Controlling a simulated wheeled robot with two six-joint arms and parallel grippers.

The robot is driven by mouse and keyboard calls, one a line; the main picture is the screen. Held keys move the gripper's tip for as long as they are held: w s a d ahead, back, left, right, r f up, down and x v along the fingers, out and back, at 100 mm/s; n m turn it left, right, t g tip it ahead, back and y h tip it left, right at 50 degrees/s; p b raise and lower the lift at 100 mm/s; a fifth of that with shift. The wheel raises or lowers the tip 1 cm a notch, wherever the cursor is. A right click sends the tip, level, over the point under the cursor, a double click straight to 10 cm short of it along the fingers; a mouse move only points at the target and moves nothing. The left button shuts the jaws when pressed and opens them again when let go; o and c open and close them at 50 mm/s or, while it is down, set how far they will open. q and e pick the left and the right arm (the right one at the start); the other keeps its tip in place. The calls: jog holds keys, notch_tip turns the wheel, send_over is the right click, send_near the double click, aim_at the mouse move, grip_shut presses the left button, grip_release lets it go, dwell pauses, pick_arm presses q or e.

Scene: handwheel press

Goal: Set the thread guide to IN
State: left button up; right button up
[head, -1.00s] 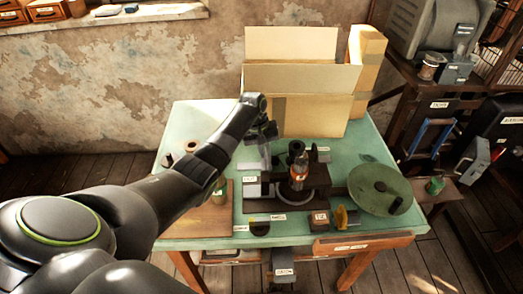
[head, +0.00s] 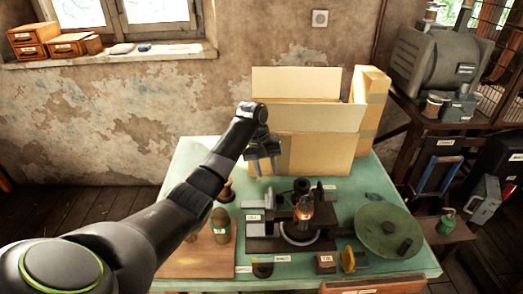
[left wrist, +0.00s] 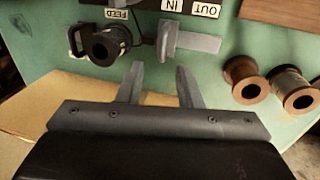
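The thread guide (head: 269,198) is a grey upright fin on a flat grey plate, at the left of the dark press on the green table. In the left wrist view the thread guide (left wrist: 167,39) stands at the IN-label end of its plate (left wrist: 202,43). The IN label (left wrist: 171,6) and OUT label (left wrist: 207,11) are white tags beside it. Whether the fin is fully at its end stop I cannot tell. My left gripper (head: 262,172) is open and empty, behind and above the guide, not touching it. Its two fingers (left wrist: 158,70) show apart, pointing toward the guide. My right gripper is not in view.
Reddish-brown spools (left wrist: 243,80) stand on the other side. An open cardboard box (head: 310,115) is close behind my left gripper.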

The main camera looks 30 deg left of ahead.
pick_arm(q)
notch_tip(320, 180, up, 8)
jog(key=a, duration=0.1)
jog(key=shift+s+r, duration=0.15)
jog(key=shift+s, duration=0.3)
jog(key=shift+a, duration=0.1)
